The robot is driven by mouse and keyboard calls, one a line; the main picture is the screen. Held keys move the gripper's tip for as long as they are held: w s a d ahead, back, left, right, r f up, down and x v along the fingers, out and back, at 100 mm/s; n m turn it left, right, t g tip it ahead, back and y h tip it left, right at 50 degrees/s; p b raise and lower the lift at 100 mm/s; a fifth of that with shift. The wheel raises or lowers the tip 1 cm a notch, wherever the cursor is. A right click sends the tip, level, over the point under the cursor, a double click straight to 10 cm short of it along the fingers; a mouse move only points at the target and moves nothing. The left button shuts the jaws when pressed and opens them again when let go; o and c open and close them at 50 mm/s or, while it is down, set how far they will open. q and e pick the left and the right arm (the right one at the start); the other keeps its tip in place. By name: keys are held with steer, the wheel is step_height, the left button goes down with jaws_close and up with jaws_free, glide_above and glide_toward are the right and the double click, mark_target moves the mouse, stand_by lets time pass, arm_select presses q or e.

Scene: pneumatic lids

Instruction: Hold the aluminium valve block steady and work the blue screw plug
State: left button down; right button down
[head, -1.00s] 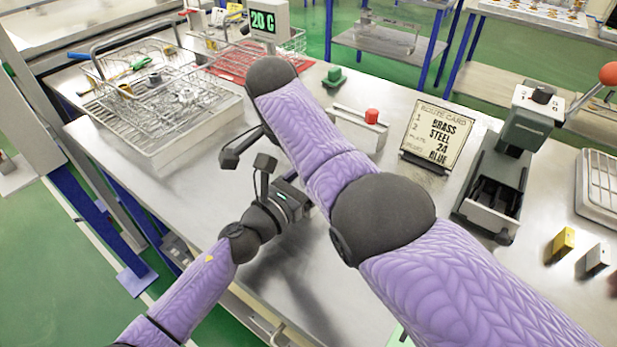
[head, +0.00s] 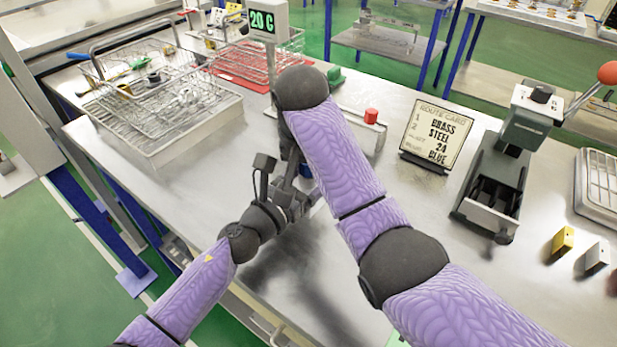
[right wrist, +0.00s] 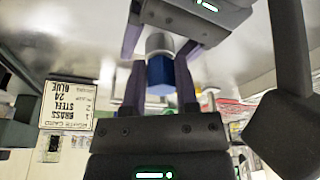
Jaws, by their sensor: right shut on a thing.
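The aluminium valve block (right wrist: 160,43) is a small pale grey piece in the right wrist view, between the fingers of my left gripper (right wrist: 158,40), which look closed on it. The blue screw plug (right wrist: 160,76) sits at the block's near end. My right gripper (right wrist: 159,88) faces the left one and is shut on the blue plug, one finger on each side. In the head view the right gripper (head: 294,170) is beside the left gripper (head: 306,196); a little blue shows there, and the block is mostly hidden by my arms.
A wire basket (head: 160,85) stands at the back left. The route card (head: 437,135) reads brass, steel, 24, blue. A red-buttoned fixture (head: 350,125), a lever press (head: 500,175) and yellow (head: 563,240) and silver (head: 597,257) blocks are to the right. The bench's left front is clear.

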arm_select(q)
steer(key=shift+a, duration=0.15)
arm_select(e)
steer(key=n, duration=0.3)
steer(key=d+n+y, duration=0.1)
steer(key=n, duration=0.3)
steer(key=n+y, duration=0.1)
steer(key=n, duration=0.3)
steer(key=shift+w+d+g, duration=0.25)
steer(key=shift+g, duration=0.15)
steer(key=shift+w+n+g+y, duration=0.1)
steer(key=shift+n+g+y, duration=0.25)
steer(key=shift+n, duration=0.85)
steer(key=shift+a+r, duration=0.1)
steer(key=shift+r, duration=1.45)
steer(key=shift+w+a+v, duration=0.1)
steer(key=shift+a+v, duration=0.05)
steer(key=shift+v, duration=0.65)
steer(key=shift+w+a+v, duration=0.1)
steer(key=shift+a+v, duration=0.05)
steer(key=shift+v, duration=0.65)
steer(key=shift+w+a+v, duration=0.1)
steer(key=shift+a+v, duration=0.1)
steer(key=shift+v, duration=0.65)
steer(key=shift+r, duration=0.1)
